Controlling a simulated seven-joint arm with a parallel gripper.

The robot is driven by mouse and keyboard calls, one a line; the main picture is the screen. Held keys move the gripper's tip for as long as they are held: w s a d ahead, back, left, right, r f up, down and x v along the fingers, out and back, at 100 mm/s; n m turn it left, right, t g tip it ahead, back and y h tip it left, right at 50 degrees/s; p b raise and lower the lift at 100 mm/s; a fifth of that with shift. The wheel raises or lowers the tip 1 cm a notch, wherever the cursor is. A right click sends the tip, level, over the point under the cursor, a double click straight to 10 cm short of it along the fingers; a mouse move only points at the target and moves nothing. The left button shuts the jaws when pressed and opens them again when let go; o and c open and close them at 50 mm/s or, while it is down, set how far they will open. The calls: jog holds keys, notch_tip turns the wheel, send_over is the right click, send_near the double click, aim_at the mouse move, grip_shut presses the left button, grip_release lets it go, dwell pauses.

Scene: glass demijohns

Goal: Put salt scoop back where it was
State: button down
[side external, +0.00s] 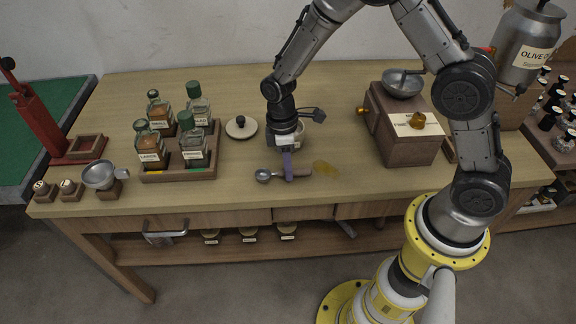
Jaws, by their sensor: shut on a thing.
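The salt scoop (264,175) has a small metal bowl and a pinkish-brown handle that points right. It lies at or just above the wooden table near its front edge; I cannot tell if it touches. My gripper (288,174) points down with purple fingers, shut across the scoop near where bowl and handle meet. A round pale lid with a dark knob (241,128) lies left of the jar.
A yellowish patch (325,169) marks the wooden table (345,120) right of the scoop. A wooden rack (180,173) with labelled bottles and a metal funnel (100,176) stand left. A wooden box (403,130) with a metal bowl (402,84) stands right.

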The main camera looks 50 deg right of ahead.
jog(key=shift+f, duration=0.1)
jog(key=c, duration=0.7)
grip_release()
jog(key=shift+c, duration=0.2)
notch_tip(320, 180, up, 11)
jog(key=w, duration=0.2)
jog(key=s+d+r+m+t, duration=0.3)
jog(key=s+d+r+m, duration=0.1)
jog(key=s+r, duration=0.7)
jog(key=s+d+r+m+t, duration=0.1)
jog(key=s+m+t, duration=0.1)
jog(key=s, duration=0.4)
jog(key=s+d+r+m+t, duration=0.1)
jog(key=s+r+m+t, duration=0.1)
jog(key=s, duration=0.3)
jog(key=shift+s+d+r+m, duration=0.15)
jog(key=shift+s+d+m, duration=0.15)
jog(key=shift+s+m, duration=0.15)
